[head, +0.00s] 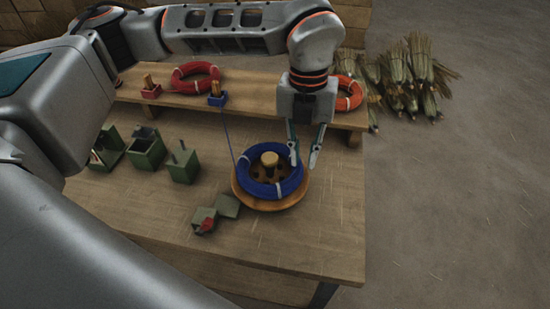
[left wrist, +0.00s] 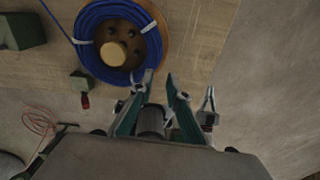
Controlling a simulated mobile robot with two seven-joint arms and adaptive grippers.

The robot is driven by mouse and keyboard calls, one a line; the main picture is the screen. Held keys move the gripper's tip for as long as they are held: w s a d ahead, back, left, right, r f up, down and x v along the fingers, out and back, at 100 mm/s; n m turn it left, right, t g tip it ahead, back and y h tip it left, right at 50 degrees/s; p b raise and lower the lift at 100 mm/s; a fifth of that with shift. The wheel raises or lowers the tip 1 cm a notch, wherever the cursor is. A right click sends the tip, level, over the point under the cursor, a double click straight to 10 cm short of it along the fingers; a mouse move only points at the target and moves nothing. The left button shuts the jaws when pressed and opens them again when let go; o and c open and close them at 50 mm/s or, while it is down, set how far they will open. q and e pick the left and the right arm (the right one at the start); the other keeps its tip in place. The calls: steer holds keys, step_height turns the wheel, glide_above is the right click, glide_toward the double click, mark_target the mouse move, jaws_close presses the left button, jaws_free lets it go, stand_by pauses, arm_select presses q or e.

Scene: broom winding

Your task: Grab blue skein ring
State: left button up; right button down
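The blue skein ring (head: 262,190) lies around the peg (head: 270,159) of a round wooden holder (head: 268,207) on the table. A blue strand runs from it up to a blue block. The ring also shows at the top of the left wrist view (left wrist: 86,48), with white ties on it. My left gripper (head: 304,164) is at the ring's right side, fingers pointing down, open with nothing between them. In the head view one finger overlaps the ring's right edge; I cannot tell whether it touches. In the left wrist view the fingertips (left wrist: 159,76) are beside the ring. My right gripper is not in view.
Red (head: 196,75) and orange (head: 348,93) rings lie on the raised shelf (head: 260,103). A blue block (head: 217,99) stands there. Green boxes (head: 183,167) are at the left, and a small green item with red (head: 204,220) is in front. Straw bundles (head: 412,75) lie on the floor.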

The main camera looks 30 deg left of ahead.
mark_target(296, 168)
arm_select(q)
steer(key=shift+w+a+r, duration=0.3)
steer(key=shift+w+a, duration=0.3)
steer(key=shift+a, duration=0.15)
steer(key=shift+w+a+f+n+y, duration=0.1)
steer(key=shift+w+a+n+y, duration=0.1)
steer(key=shift+n+y, duration=0.1)
steer(key=shift+s+f, duration=0.2)
steer(key=shift+f, duration=1)
step_height(296, 168, down, 5)
steer(key=shift+w+a, duration=0.1)
steer(key=shift+w, duration=0.05)
jaws_close()
